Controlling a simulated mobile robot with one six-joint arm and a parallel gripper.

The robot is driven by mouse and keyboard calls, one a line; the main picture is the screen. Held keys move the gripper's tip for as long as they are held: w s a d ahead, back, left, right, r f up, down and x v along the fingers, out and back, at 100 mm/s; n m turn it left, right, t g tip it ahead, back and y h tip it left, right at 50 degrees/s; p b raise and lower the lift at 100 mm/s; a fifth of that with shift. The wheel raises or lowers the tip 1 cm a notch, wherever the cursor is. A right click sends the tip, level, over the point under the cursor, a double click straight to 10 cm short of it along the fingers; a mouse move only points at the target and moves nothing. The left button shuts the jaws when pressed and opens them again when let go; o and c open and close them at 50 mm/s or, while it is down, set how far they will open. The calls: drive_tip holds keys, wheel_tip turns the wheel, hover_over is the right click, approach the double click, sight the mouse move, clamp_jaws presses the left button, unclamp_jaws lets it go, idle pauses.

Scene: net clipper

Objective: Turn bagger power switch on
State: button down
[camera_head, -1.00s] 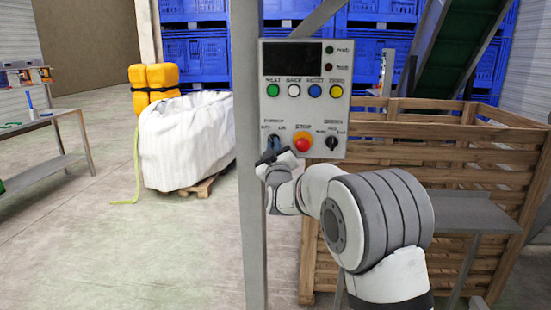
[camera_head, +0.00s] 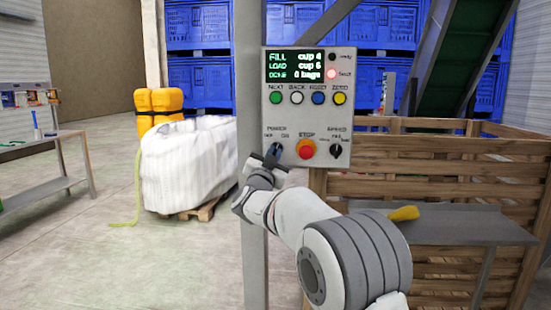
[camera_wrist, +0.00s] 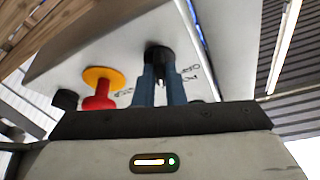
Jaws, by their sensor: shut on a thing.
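The control panel (camera_head: 341,118) is a light grey box on a post. Its screen (camera_head: 295,66) is lit with green and white text, and a red lamp (camera_head: 331,73) labelled fault glows. The power switch, a black knob (camera_wrist: 159,58), sits at the lower left of the panel. My gripper (camera_head: 274,153) is at this knob, and in the wrist view its two blue fingers (camera_wrist: 160,80) are shut on it from both sides.
The speed knob (camera_head: 336,151) is at the panel's lower right. Coloured buttons, such as the green one (camera_head: 276,97), run under the screen. A wooden crate (camera_head: 440,160) and a metal shelf (camera_head: 425,222) with a yellow object (camera_head: 404,213) stand at right. Open floor lies at left.

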drive_tip(key=shift+a+r+m+g+h+p, duration=0.2)
drive_tip(key=shift+m+g+h, duration=0.3)
drive_tip(key=shift+m, duration=0.95)
drive_tip(key=shift+d+r+m+g+h+p, duration=0.1)
drive_tip(key=shift+m+g+h+p, duration=0.2)
drive_tip(key=shift+m+h, duration=0.8)
drive_tip(key=shift+f+m+y, duration=0.1)
drive_tip(key=shift+m+y, duration=0.2)
drive_tip(key=shift+m, duration=0.25)
drive_tip(key=c, duration=1.5)
unclamp_jaws()
drive_tip(key=v, duration=0.7)
drive_tip(key=shift+s, duration=0.3)
drive_tip(key=shift+a+p, duration=0.15)
drive_tip(key=shift+p, duration=0.2)
